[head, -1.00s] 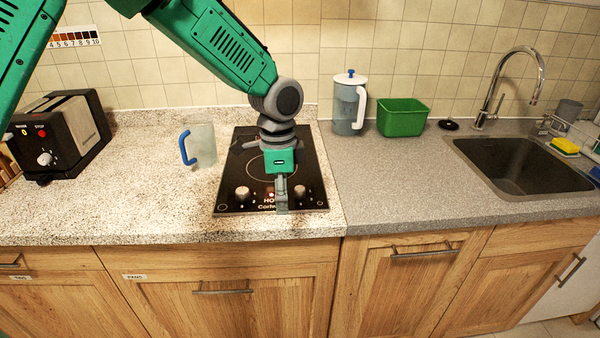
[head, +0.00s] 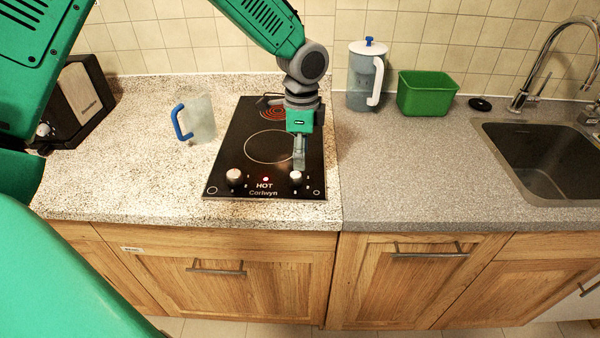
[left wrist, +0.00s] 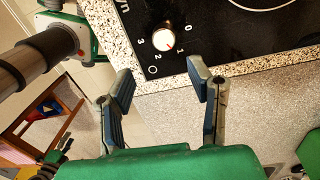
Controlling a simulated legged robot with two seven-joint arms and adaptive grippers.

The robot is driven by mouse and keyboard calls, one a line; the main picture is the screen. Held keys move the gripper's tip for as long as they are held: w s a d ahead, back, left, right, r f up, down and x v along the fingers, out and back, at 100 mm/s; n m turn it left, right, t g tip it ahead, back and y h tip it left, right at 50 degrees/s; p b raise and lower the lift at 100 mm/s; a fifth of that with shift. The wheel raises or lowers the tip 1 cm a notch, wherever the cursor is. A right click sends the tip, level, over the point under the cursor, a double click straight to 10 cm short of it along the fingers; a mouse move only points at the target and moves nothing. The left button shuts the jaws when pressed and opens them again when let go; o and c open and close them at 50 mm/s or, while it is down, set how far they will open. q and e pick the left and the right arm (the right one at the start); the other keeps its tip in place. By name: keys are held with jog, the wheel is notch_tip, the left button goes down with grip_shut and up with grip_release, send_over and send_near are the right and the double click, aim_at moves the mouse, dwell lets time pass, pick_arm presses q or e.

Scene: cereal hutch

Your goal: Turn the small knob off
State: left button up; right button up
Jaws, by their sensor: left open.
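The black cooktop (head: 225,155) has two knobs on its front strip. The right knob (head: 295,177) looks smaller than the left knob (head: 234,177). My left gripper (head: 299,160) points down just behind the right knob. In the left wrist view, a round pale knob (left wrist: 163,38) sits by a 0-to-3 scale, its red mark pointing toward 1. The left gripper (left wrist: 160,78) is open there, its fingers apart and empty, with the knob beyond the tips. A red light (head: 265,179) is lit by HOT and the rear burner (head: 274,112) glows red. My right gripper is not seen.
A clear jug (head: 200,120) with a blue handle stands left of the cooktop. A toaster (head: 75,100) is farther left. A lidded pitcher (head: 362,80), green bin (head: 425,93) and sink (head: 545,155) are to the right. The grey counter before the bin is clear.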

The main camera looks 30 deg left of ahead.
aim_at(293, 174)
pick_arm(q)
notch_tip(293, 174, down, 4)
jog(key=shift+a, duration=0.15)
jog(key=a+f, duration=0.2)
jog(key=f, duration=0.1)
jog(key=shift+s+a, duration=0.1)
jog(key=shift+a, duration=0.2)
jog(key=shift+a+f, duration=0.15)
jog(key=shift+f, duration=0.05)
jog(key=shift+d, duration=0.45)
jog(key=shift+d+r, duration=0.3)
jog(key=shift+d, duration=0.55)
jog(key=c, duration=0.7)
jog(key=shift+d, duration=0.15)
grip_shut()
jog(key=shift+s+a+f, duration=0.15)
jog(key=shift+a+f, duration=0.05)
jog(key=shift+a, duration=0.6)
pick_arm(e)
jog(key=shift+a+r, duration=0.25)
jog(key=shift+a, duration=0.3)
